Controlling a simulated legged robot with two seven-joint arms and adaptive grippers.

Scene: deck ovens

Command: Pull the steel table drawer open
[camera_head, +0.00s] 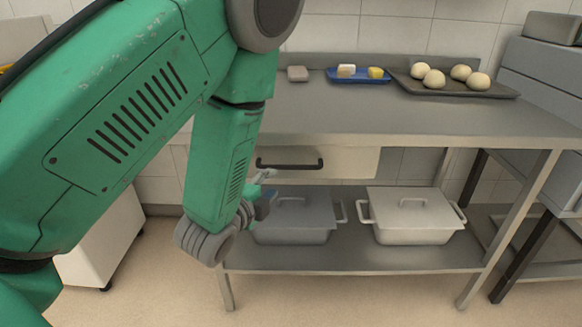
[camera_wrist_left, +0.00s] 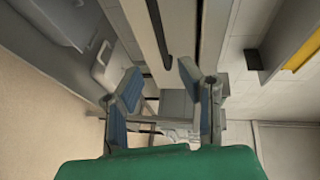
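The steel table (camera_head: 450,122) has a pale drawer front (camera_head: 350,162) under its top, and the drawer looks shut. A black bar handle (camera_head: 290,166) runs across the drawer front, and it also shows in the left wrist view as a dark bar (camera_wrist_left: 158,28). My left gripper (camera_head: 264,190) is just below the handle's left part in the head view, partly hidden by my wrist. In the left wrist view its fingers (camera_wrist_left: 160,80) are apart with nothing between them. The handle's near end lies ahead of the gap, apart from the fingers. My right gripper is not in view.
On the lower shelf (camera_head: 350,259) stand a grey lidded pan (camera_head: 300,215) and a pale lidded pan (camera_head: 415,215). On the top are a blue tray (camera_head: 358,80) and a dark tray (camera_head: 500,92) with dough balls. A white cabinet (camera_head: 105,245) stands left.

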